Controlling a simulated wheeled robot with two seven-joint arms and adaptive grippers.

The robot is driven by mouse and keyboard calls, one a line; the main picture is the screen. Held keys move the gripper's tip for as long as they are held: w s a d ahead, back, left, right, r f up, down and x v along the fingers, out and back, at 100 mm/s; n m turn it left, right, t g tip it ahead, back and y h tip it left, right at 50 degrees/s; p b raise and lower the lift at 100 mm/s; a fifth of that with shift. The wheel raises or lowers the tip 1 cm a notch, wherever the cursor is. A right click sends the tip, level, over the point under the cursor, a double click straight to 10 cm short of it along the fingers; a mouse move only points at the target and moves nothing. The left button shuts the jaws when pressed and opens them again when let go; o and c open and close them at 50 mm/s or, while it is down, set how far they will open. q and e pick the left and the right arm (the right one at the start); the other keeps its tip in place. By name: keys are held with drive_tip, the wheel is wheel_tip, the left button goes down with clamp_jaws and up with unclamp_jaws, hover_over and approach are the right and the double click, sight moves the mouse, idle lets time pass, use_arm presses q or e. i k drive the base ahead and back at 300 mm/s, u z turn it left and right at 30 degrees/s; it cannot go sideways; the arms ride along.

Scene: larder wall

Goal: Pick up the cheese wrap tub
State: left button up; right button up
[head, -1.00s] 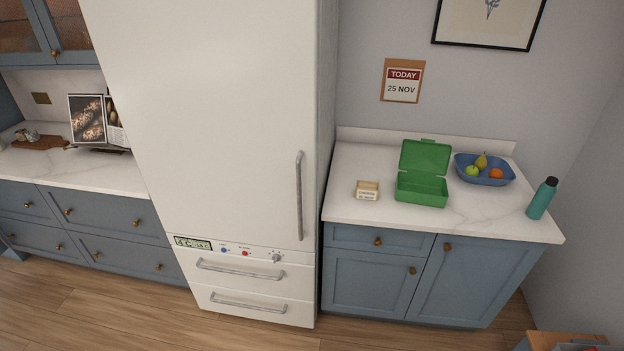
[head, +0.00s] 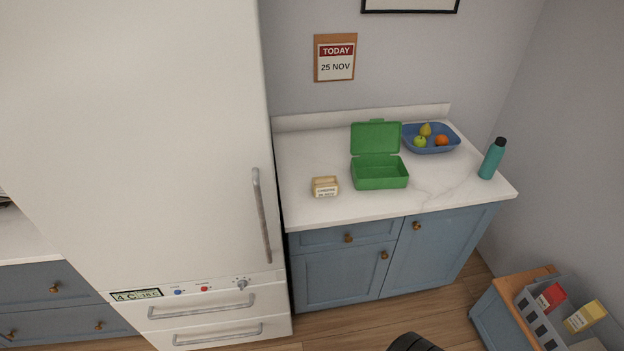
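The cheese wrap tub (head: 325,187) is a small cream tub with a printed label, probably the one the task names. It stands on the white marble counter (head: 300,206) near its left front part, left of an open green lunch box (head: 380,173). The label is too small to read fully. Neither of my grippers can be made out. A dark rounded piece shows at the bottom edge, and I cannot tell what it is.
A blue bowl (head: 431,148) of fruit and a teal bottle (head: 492,159) stand on the counter's right. The tall fridge (head: 140,140) stands at its left. A blue cabinet (head: 507,318) with a grey crate (head: 540,319) is at lower right. Floor is clear before the counter.

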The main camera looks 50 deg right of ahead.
sight(324, 186)
drive_tip(key=z, duration=0.4)
drive_tip(key=i, duration=0.9)
drive_tip(key=z, duration=0.55)
